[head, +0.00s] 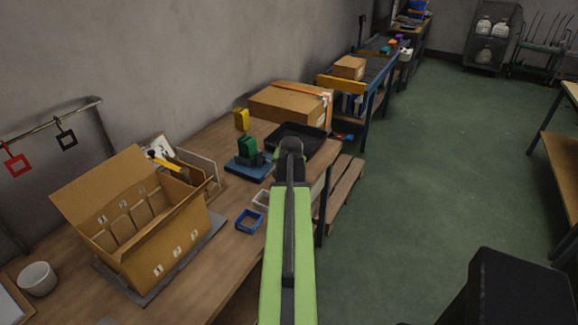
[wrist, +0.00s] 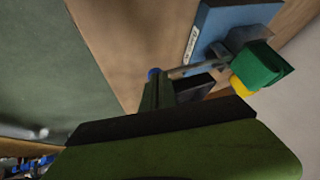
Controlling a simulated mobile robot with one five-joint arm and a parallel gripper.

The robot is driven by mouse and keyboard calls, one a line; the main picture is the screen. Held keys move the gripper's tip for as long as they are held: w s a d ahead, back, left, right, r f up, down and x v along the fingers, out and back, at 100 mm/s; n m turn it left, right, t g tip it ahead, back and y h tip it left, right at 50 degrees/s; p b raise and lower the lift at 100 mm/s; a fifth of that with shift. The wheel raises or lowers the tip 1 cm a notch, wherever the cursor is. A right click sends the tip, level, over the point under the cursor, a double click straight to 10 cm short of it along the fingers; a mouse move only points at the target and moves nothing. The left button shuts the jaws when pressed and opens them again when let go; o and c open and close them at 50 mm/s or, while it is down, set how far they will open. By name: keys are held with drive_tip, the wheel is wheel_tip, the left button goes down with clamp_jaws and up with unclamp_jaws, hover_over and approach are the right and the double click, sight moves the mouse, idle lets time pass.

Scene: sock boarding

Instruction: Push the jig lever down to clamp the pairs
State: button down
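A blue plate (head: 246,170) lies on the workbench and carries a dark fixture with a green piece (head: 248,147) standing up on it. I take this for the jig. The wrist view also shows the blue plate (wrist: 222,25), the green piece (wrist: 260,66) and a thin grey bar reaching from the fixture towards my gripper; I cannot tell surely whether this bar is the lever. My gripper (head: 291,148) is right of the jig in the head view, with its dark end (wrist: 158,86) beside the bar in the wrist view. Contact and finger opening are unclear.
A black tray (head: 297,139) lies behind the jig, with a yellow object (head: 242,119) nearby. An open cardboard box (head: 150,255) stands at left. A small blue bin (head: 249,221) sits near the bench's front edge. Green floor (head: 430,180) is open at right.

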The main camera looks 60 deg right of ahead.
drive_tip(key=p+v, duration=1)
drive_tip(key=v, duration=0.3)
drive_tip(key=shift+w+a, duration=0.25)
drive_tip(key=shift+s, duration=0.1)
